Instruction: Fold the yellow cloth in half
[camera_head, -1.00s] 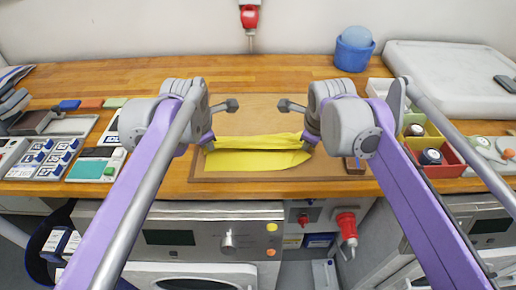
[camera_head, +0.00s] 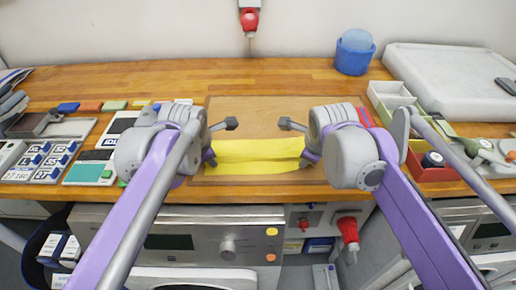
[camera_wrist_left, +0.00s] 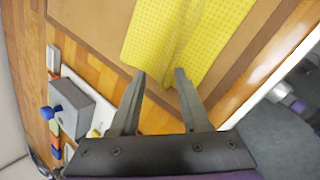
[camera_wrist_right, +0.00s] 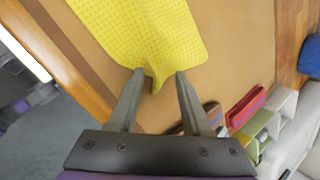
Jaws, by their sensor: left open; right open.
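The yellow cloth (camera_head: 255,150) lies on the brown board (camera_head: 262,116) as a wide strip with a crease or layer edge running left to right along it. My left gripper (camera_wrist_left: 160,74) is open at the cloth's left end. In the left wrist view the cloth (camera_wrist_left: 205,30) shows a raised ridge running toward the gap between the fingertips. My right gripper (camera_wrist_right: 160,73) is open at the right end, with a small corner of cloth (camera_wrist_right: 135,25) between its fingertips. In the head view my wrists partly hide both cloth ends.
Label boxes and a teal-screened device (camera_head: 88,173) stand left. A red bin (camera_head: 432,172) and white tray (camera_head: 390,94) stand right, with a blue bucket (camera_head: 354,57) behind. The board behind the cloth is clear.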

